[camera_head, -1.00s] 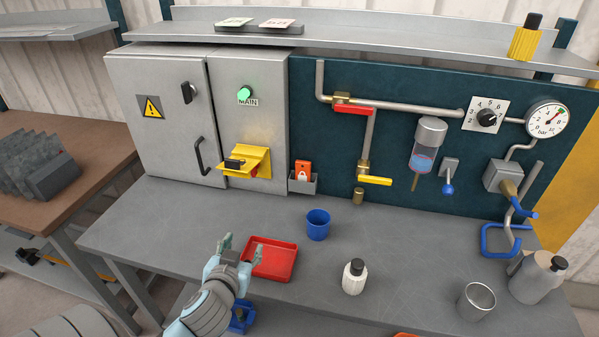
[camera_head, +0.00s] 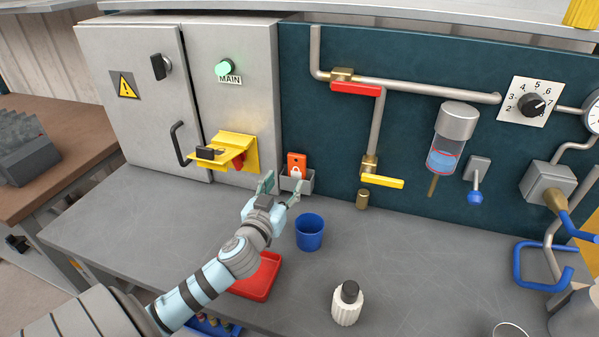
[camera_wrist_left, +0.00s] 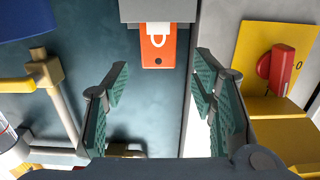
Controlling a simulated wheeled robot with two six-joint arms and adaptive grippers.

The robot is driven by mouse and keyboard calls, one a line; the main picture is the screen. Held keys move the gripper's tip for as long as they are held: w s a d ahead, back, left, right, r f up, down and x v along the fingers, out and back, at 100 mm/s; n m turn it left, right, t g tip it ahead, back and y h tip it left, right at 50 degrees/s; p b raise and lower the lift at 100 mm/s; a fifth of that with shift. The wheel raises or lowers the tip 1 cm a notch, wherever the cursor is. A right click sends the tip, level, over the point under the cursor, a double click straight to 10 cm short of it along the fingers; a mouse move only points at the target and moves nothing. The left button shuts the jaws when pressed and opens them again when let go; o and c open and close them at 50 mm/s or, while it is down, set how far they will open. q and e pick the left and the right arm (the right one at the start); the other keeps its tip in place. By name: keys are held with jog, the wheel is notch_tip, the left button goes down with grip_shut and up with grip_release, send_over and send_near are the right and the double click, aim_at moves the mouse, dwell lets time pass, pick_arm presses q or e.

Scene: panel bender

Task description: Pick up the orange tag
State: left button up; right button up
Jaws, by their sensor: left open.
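The orange tag (camera_head: 297,162) stands upright in a small grey holder (camera_head: 304,183) on the dark teal panel, just right of the cabinet. It has a white padlock mark, and its lower part is hidden in the holder. My left gripper (camera_head: 279,186) is open and empty, just in front of and slightly left of the holder. In the left wrist view the tag (camera_wrist_left: 165,52) appears upside down at top centre, beyond the open fingers (camera_wrist_left: 160,92) and between their lines. The fingers do not touch it. My right gripper is not in view.
A yellow bracket (camera_head: 243,146) with a red switch handle is left of the tag. A yellow-handled valve (camera_head: 383,182) is to the right. A white bottle (camera_head: 347,309) stands nearer the front.

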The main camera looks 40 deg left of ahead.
aim_at(296, 164)
pick_arm(q)
jog(key=x, duration=0.4)
jog(key=p+x, duration=0.1)
jog(key=x, duration=0.3)
jog(key=shift+w+r, duration=0.15)
jog(key=shift+r, duration=0.15)
jog(key=shift+w+f, duration=0.1)
jog(key=shift+w, duration=0.15)
jog(key=shift+s, duration=0.1)
jog(key=c, duration=0.9)
